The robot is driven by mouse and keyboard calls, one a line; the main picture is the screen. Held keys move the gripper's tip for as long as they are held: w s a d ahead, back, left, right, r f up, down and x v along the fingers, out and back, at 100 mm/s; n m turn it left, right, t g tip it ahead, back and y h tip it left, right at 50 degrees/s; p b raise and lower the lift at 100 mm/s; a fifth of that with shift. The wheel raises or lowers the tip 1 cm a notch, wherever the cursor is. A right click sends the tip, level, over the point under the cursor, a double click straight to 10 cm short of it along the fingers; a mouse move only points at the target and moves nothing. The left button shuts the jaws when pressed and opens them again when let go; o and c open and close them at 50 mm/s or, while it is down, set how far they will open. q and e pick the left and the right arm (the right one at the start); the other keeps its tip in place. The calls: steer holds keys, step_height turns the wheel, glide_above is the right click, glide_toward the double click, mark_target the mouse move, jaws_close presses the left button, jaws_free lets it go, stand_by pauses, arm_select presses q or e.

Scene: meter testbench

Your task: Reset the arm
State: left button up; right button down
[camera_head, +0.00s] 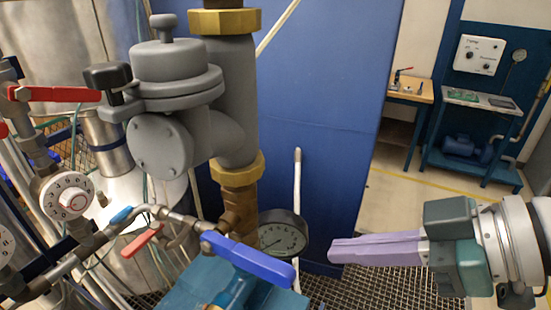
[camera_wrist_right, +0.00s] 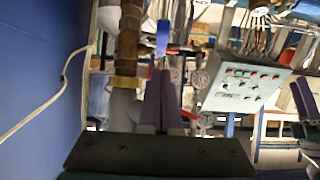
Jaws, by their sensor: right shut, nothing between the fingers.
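My right gripper (camera_head: 332,251) comes in from the right in the head view, with its purple fingers shut together and empty. It points left at the pipework, and its tips are apart from the blue lever handle (camera_head: 248,258) and the round gauge (camera_head: 283,233). In the right wrist view the shut fingers (camera_wrist_right: 160,78) point up the picture, and a blue handle (camera_wrist_right: 162,38) shows beyond their tips. No left gripper shows in the head view.
A grey valve body (camera_head: 170,90) on a thick vertical pipe stands left of centre. Red levers (camera_head: 60,94) and a white dial (camera_head: 68,198) are at the left. A blue panel (camera_head: 320,90) stands behind. A control box (camera_wrist_right: 243,84) shows in the wrist view. Open floor (camera_head: 400,200) lies behind my right gripper.

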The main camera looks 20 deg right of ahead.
steer(key=shift+s+d, duration=0.1)
steer(key=shift+s, duration=0.05)
steer(key=s+a+f+m+g+h, duration=0.1)
steer(key=s+a+f+m+h, duration=0.15)
steer(key=s+a, duration=0.2)
steer(key=s+d+m+g+h, duration=0.3)
steer(key=s+d+g+h, duration=0.15)
steer(key=s, duration=0.25)
step_height(320, 180, up, 13)
steer(key=p, duration=1.3)
steer(key=shift+a+r, duration=0.2)
steer(key=shift+a, duration=0.25)
steer(key=shift+w, duration=0.1)
